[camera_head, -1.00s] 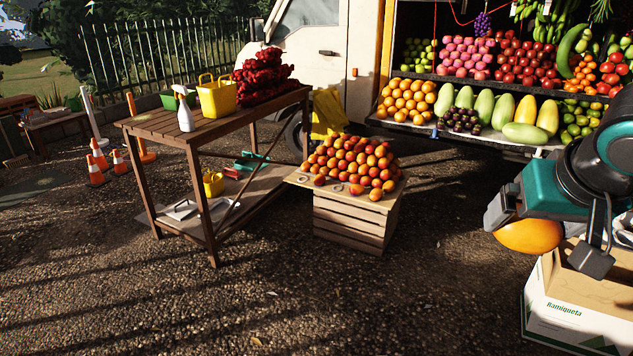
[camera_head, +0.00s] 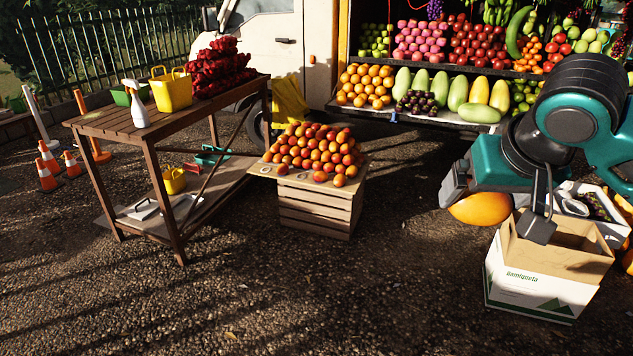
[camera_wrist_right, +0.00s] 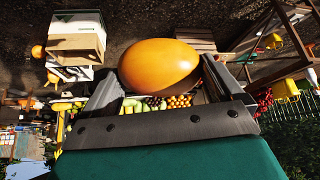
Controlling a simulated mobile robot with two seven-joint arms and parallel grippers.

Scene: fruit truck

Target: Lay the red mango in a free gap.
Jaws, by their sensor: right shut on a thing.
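My right gripper (camera_head: 462,190) is shut on a smooth, rounded fruit (camera_head: 481,208). It looks orange-yellow rather than red, and I take it for the mango. The right wrist view shows the same mango (camera_wrist_right: 159,66) between the two fingers (camera_wrist_right: 160,97). It is held in the air, apart from any surface, just left of and above the open carton in the head view. The truck's lower shelf (camera_head: 425,118) bears oranges, green and yellow oblong fruits and small dark fruits. I cannot make out a clear free gap there. My left gripper is not in view.
An open carton (camera_head: 533,290) stands at the right. A slatted crate (camera_head: 318,207) bears heaped orange-red fruits (camera_head: 314,151). A wooden table (camera_head: 160,123) with yellow baskets and a spray bottle stands left. Ground between crate and carton is clear.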

